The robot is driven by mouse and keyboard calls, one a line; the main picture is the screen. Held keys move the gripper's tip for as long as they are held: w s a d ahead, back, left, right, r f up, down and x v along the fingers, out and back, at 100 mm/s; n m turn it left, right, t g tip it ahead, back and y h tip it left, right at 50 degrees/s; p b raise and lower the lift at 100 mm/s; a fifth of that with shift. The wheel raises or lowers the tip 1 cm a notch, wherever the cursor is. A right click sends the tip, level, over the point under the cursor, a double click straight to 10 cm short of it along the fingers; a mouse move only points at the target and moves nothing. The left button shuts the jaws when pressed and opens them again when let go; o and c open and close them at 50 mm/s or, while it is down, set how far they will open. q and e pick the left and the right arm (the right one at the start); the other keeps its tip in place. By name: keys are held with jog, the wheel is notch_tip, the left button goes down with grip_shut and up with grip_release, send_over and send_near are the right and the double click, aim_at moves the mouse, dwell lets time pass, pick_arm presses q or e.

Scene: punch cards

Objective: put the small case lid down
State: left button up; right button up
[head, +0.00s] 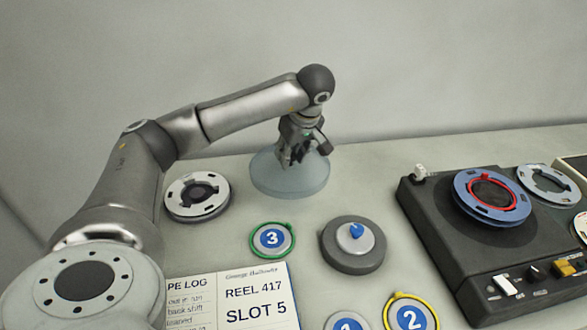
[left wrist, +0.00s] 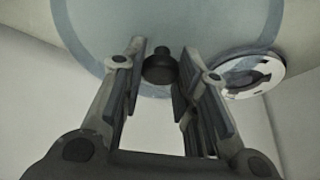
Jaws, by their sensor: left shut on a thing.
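The small case lid (head: 290,185) is a translucent blue-grey disc at the back middle of the table in the head view. It fills the upper part of the left wrist view (left wrist: 205,22). My left gripper (head: 293,157) is above the lid and points down at its middle. It is shut on the lid's dark knob (left wrist: 160,66), which shows between the fingertips in the left wrist view. The lid looks level and low over the table; I cannot tell whether it touches. My right gripper is not in view.
A white-and-grey reel (head: 197,197) lies left of the lid. In front are a green-ringed disc marked 3 (head: 272,239), a dark round base with a blue knob (head: 353,245) and a log sheet (head: 240,300). A dark tape machine (head: 440,235) stands right.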

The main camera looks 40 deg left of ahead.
pick_arm(q)
jog(key=w+a+f, duration=0.1)
jog(key=f, duration=0.1)
jog(key=w+a+f, duration=0.1)
jog(key=w+f, duration=0.1)
jog(key=w+a+f, duration=0.1)
jog(key=a+f, duration=0.1)
jog(key=shift+w+a+f+p, duration=0.1)
jog(key=shift+w+f+p, duration=0.1)
jog(key=shift+w+p, duration=0.15)
jog(key=shift+a+f, duration=0.1)
jog(key=shift+f, duration=1.5)
jog(key=shift+f, duration=0.1)
jog(key=o, duration=1.1)
jog(key=shift+c, duration=0.2)
jog(key=shift+r+p, duration=0.25)
jog(key=shift+p, duration=0.05)
jog(key=b+v, duration=0.1)
jog(key=v, duration=1)
jog(key=shift+d+r, duration=0.3)
jog(key=shift+r, duration=0.05)
jog(key=shift+f, duration=0.1)
